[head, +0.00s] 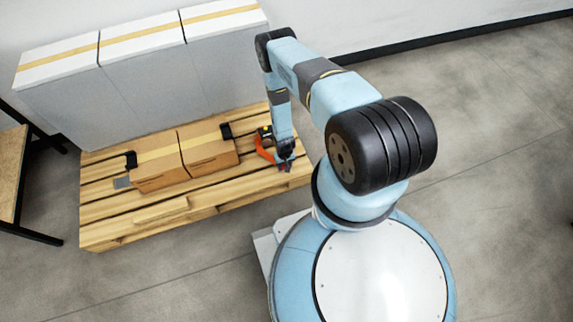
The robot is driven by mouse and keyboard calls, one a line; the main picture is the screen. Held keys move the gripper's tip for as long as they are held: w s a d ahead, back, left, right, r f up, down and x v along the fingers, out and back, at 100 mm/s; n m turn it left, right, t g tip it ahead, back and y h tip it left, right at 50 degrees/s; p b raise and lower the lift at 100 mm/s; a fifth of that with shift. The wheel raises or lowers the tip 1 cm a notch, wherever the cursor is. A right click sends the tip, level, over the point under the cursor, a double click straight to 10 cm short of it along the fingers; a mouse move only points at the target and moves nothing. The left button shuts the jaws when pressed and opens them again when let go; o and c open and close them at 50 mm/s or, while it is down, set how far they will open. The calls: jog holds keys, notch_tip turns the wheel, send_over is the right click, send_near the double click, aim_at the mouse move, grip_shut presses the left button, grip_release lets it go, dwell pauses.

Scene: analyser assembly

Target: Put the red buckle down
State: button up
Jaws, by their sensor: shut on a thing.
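The red buckle (263,151) is an orange-red piece at the right part of the wooden pallet (150,219), beside the brown boxes. A black and yellow part shows at its top. My gripper (286,163) points down over the pallet's right end and is shut on the red buckle. The fingertips are small and partly hidden by the wrist, so the exact grip is hard to see. I cannot tell whether the buckle touches the pallet boards.
Two taped brown boxes (158,162) (208,147) stand on the pallet, with black pieces (131,160) (226,131) at their edges. Tall grey-white boxes (150,80) stand behind. Bare boards lie in front of the brown boxes. A dark-framed table (12,165) is at left.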

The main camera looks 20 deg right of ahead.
jog(key=shift+f, duration=0.15)
jog(key=o, duration=1.1)
notch_tip(320, 180, up, 12)
dwell(0.3)
